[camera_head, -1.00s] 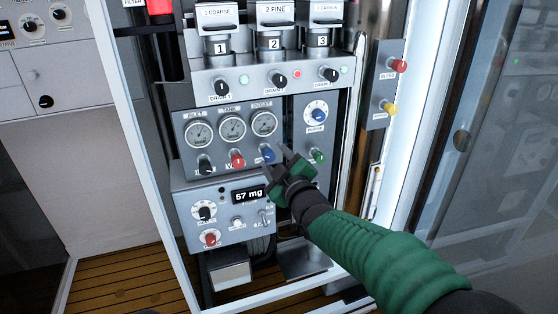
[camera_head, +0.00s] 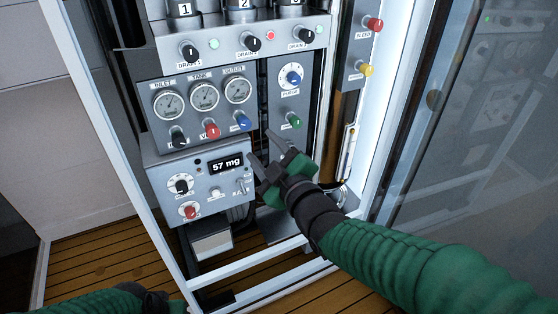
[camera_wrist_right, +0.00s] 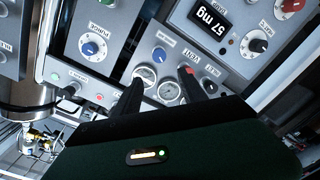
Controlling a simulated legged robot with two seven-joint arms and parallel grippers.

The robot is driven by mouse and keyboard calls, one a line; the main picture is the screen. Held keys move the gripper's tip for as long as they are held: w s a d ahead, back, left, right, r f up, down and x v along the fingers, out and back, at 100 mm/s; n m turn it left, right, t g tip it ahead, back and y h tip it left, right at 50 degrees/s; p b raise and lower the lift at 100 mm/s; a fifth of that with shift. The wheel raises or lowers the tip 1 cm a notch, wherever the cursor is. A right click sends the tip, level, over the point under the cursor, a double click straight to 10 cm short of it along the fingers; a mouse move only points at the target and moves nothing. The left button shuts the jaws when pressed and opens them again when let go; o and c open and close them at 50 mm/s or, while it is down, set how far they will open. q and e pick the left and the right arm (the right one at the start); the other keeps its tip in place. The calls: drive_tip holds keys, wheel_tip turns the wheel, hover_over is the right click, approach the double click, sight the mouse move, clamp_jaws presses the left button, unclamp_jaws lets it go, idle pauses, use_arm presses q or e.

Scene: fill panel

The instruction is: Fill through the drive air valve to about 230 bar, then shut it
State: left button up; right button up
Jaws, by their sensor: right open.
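The fill panel (camera_head: 150,135) carries three gauges: inlet (camera_head: 168,104), tank (camera_head: 204,96) and outlet (camera_head: 238,89). Their needles are too small to read. Below them are a black knob (camera_head: 178,138), a red knob (camera_head: 211,130) and a blue knob (camera_head: 242,121); a green knob (camera_head: 293,121) is to the right. I cannot read which is the drive air valve. My right gripper (camera_head: 261,146) is open and empty, below and right of the blue knob. In the wrist view the blue knob (camera_wrist_right: 159,54) shows between its fingers, apparently not gripped. My left gripper (camera_head: 147,296) is barely in view at the bottom.
A lower box with a display reading 57 mg (camera_head: 226,163) holds a black dial (camera_head: 181,185), a red knob (camera_head: 189,210) and a switch. Above are drain knobs (camera_head: 190,52). A side plate has red (camera_head: 374,25) and yellow (camera_head: 366,69) knobs. White frame posts (camera_head: 95,120) flank the panel.

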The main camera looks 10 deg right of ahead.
use_arm(q)
drive_tip(key=shift+d+r+p, duration=0.4)
drive_tip(key=shift+r, duration=0.2)
use_arm(e)
drive_tip(key=d+v, duration=0.1)
drive_tip(key=v, duration=0.6)
use_arm(q)
drive_tip(key=shift+a, duration=0.15)
use_arm(e)
drive_tip(key=shift+w, duration=0.1)
idle(2.9)
